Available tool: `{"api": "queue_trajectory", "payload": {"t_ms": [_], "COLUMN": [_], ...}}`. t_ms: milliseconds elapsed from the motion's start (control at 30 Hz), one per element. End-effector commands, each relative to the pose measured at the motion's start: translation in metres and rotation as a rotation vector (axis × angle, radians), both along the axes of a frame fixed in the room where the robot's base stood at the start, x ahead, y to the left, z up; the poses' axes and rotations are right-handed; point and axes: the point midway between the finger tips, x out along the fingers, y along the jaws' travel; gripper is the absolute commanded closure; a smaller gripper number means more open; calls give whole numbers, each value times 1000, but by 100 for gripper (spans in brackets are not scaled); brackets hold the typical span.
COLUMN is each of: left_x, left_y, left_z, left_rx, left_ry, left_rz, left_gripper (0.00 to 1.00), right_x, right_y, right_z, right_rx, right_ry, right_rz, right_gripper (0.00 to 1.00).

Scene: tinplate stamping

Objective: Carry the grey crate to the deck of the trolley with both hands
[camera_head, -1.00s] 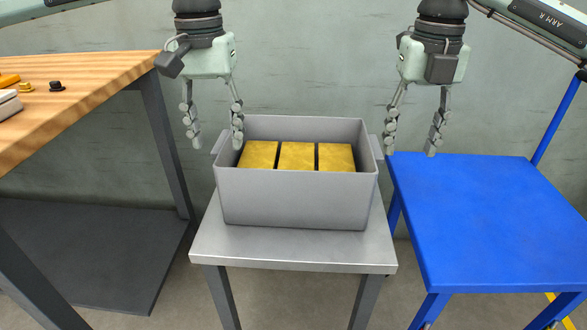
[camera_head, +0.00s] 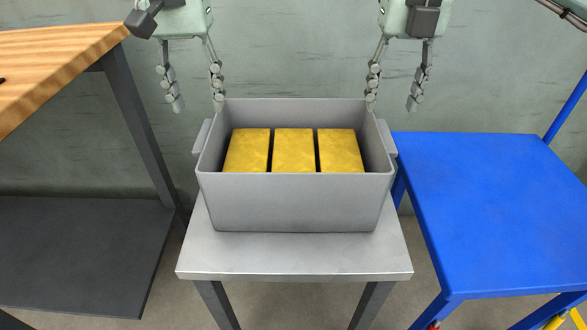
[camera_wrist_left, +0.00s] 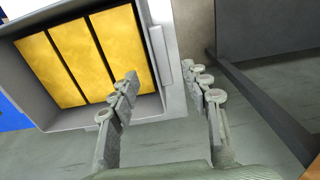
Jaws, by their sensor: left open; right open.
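The grey crate (camera_head: 292,203) stands upright on a small grey metal table (camera_head: 292,256) in the middle of the head view. It holds three yellow blocks (camera_head: 295,150) side by side and has a handle ledge on its left and right sides. My left gripper (camera_head: 198,107) is open and empty above the crate's left end. In the left wrist view its fingers (camera_wrist_left: 160,115) appear either side of the crate's handle (camera_wrist_left: 160,55). My right gripper (camera_head: 390,108) is open and empty above the crate's right end. The trolley's blue deck (camera_head: 490,200) is bare, right of the crate.
A wooden workbench (camera_head: 60,70) with dark legs and a dark lower shelf (camera_head: 80,250) stands at the left. The trolley's blue upright (camera_head: 566,108) rises at its far right. A grey wall is behind the crate.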

Motion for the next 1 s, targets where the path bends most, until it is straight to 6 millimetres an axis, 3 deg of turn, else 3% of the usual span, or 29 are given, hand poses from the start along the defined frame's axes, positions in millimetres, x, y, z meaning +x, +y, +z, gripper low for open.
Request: {"api": "queue_trajectory", "payload": {"t_ms": [500,900,1000], "left_x": [0,0,0], "left_y": [0,0,0], "left_z": [-68,-74,-74], "left_rx": [0,0,0], "left_ry": [1,0,0], "left_rz": [0,0,0], "left_gripper": [53,53,65], "right_x": [-1,0,0], "right_y": [0,0,0], "right_z": [-68,-74,-74], "right_rx": [0,-1,-1], "right_ry": [2,0,1], "right_rz": [0,0,0], "right_gripper": [53,53,65]}}
